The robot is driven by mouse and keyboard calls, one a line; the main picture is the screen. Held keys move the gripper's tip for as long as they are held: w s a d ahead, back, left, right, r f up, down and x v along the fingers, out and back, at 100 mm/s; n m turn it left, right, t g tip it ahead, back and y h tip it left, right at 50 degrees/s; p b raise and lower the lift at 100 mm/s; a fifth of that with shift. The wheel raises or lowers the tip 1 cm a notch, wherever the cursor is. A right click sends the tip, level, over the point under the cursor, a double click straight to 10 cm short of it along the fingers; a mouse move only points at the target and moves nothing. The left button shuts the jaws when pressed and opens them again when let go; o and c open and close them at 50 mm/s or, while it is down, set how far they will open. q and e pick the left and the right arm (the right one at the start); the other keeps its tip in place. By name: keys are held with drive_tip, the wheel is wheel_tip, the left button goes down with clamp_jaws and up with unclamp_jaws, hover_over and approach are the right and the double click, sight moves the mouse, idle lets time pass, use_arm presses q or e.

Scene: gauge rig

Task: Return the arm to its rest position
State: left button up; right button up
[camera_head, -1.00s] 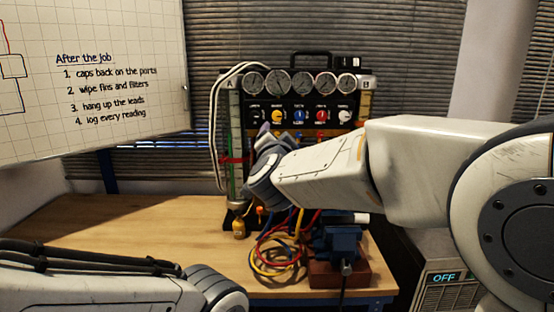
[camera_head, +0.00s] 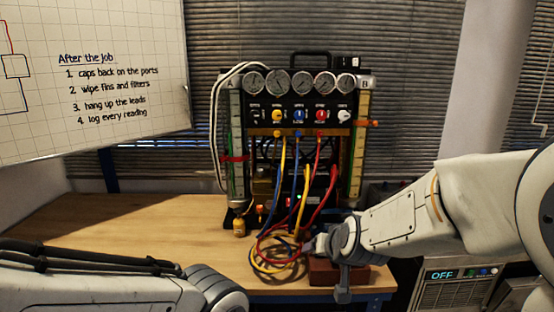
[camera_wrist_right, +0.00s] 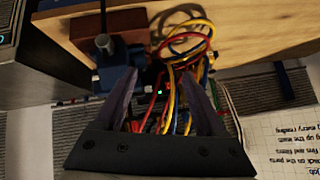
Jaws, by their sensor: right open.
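My right arm (camera_head: 400,215) reaches in from the right in the head view, its wrist low in front of the right end of the bench. In the right wrist view my right gripper (camera_wrist_right: 159,75) is open, its two dark fingers apart with nothing held between them. Coloured hoses lie beyond the fingers in that view.
The gauge rig (camera_head: 262,116) stands at the back of the wooden bench (camera_head: 120,220). Red, yellow and blue hoses (camera_head: 268,262) hang and coil in front. A blue vise (camera_wrist_right: 118,70) on a red-brown block (camera_head: 325,272) is near my right wrist. The bench's left side is clear.

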drive_tip(key=s+d+f+n+g+h, duration=0.1)
drive_tip(key=s+d+f+g, duration=0.3)
drive_tip(key=s, duration=0.4)
drive_tip(key=s+d+f+n+g+h, duration=0.1)
drive_tip(key=s+d+f+g, duration=0.1)
drive_tip(key=s+d+f, duration=0.35)
drive_tip(key=s+a+r+n+g+p, duration=0.1)
drive_tip(key=s+a+r+n+p, duration=0.1)
drive_tip(key=s+a+r, duration=0.3)
drive_tip(key=s+a+r+n+g+y+p, duration=0.1)
drive_tip(key=s+a+r+n, duration=0.4)
drive_tip(key=s+a, duration=0.5)
drive_tip(key=shift+s+g+p, duration=0.35)
drive_tip(key=shift+g+p, duration=0.05)
drive_tip(key=shift+p, duration=0.35)
